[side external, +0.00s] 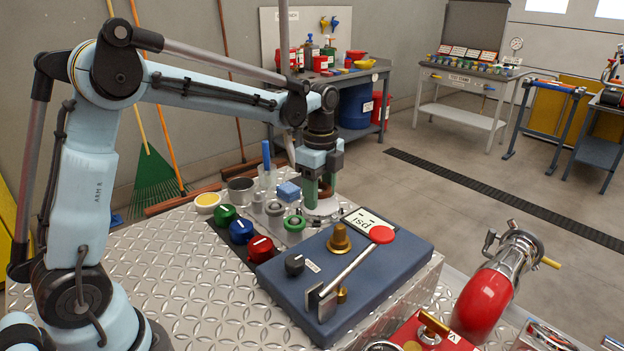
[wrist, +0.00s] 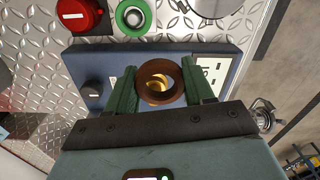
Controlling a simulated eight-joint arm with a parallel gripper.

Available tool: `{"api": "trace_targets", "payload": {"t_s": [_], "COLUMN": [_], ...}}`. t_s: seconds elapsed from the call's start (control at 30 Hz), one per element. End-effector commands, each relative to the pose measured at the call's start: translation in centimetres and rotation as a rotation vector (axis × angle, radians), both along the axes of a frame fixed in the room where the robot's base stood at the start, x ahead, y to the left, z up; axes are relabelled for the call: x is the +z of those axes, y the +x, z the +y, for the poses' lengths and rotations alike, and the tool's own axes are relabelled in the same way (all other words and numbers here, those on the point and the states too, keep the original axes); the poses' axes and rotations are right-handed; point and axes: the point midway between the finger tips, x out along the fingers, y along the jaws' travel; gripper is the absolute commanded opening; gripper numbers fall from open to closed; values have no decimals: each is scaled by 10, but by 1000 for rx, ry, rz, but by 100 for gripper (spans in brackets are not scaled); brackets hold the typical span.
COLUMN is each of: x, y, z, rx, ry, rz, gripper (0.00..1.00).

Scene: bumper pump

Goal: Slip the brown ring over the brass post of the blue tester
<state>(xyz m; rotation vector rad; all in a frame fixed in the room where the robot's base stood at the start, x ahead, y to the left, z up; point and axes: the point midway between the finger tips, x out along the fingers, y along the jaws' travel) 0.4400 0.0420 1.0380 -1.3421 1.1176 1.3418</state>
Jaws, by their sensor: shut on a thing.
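The brown ring (wrist: 143,82) is pinched between the green fingers of my gripper (wrist: 158,80) in the wrist view. The brass post (side external: 339,240) stands upright on the blue tester (side external: 288,279), and the side view shows its top bare. Through the ring's hole in the wrist view I see the brass of the post (wrist: 157,91), towards the lower part of the hole. In the side view my gripper (side external: 319,193) and the ring (side external: 326,185) are above and behind the post, apart from it. The fingers hide part of the ring there.
The tester carries a black knob (side external: 294,265), a lever with a red disc (side external: 382,235) and a gauge label. Red (side external: 260,249), blue and green knobs stand to its left. A red cylinder (side external: 478,305) with metal fittings is at the right.

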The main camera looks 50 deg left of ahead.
Motion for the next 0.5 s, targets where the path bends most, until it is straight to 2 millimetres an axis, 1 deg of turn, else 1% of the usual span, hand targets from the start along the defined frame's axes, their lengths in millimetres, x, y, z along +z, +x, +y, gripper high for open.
{"api": "trace_targets", "payload": {"t_s": [0.03, 0.1, 0.2, 0.33, 0.5], "x": [4, 8, 12, 14, 8], "y": [-2, -4, -7, -10, -10], "z": [-19, -39, -58, -71, -73], "rx": [-46, -95, -145, -177, -183], "ry": [0, 0, 0, 0, 0], "rz": [0, 0, 0, 0, 0], "gripper": [35, 35, 35, 35, 35]}}
